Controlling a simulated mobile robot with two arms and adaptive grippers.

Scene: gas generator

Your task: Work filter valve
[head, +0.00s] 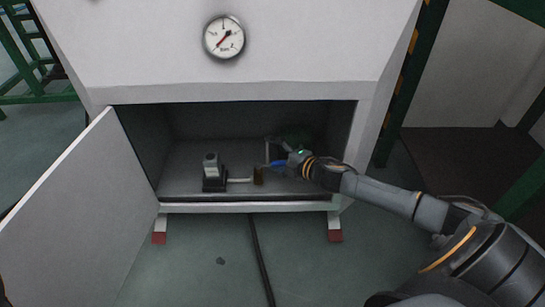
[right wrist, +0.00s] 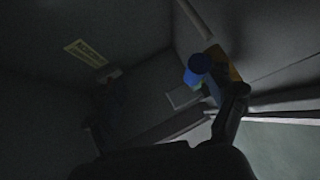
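The filter valve shows as a blue handle (head: 278,163) low inside the open cabinet, with a brass part (head: 258,176) on a pipe to its left. In the right wrist view the blue handle (right wrist: 199,67) is right of centre, with a yellowish part (right wrist: 222,62) behind it. My right gripper (head: 284,152) reaches into the cabinet from the right, close by the handle. In its wrist view one dark finger stands beside the handle; the other is faint in shadow, well apart, so it looks open. Contact with the handle cannot be told. My left gripper is out of view.
A black and grey device (head: 213,174) stands on the cabinet floor, left of the pipe. The open door (head: 75,215) hangs to the left. A gauge (head: 224,38) is on the white housing above. A dark cable (head: 260,255) runs over the green floor. A label (right wrist: 86,52) is on the inner wall.

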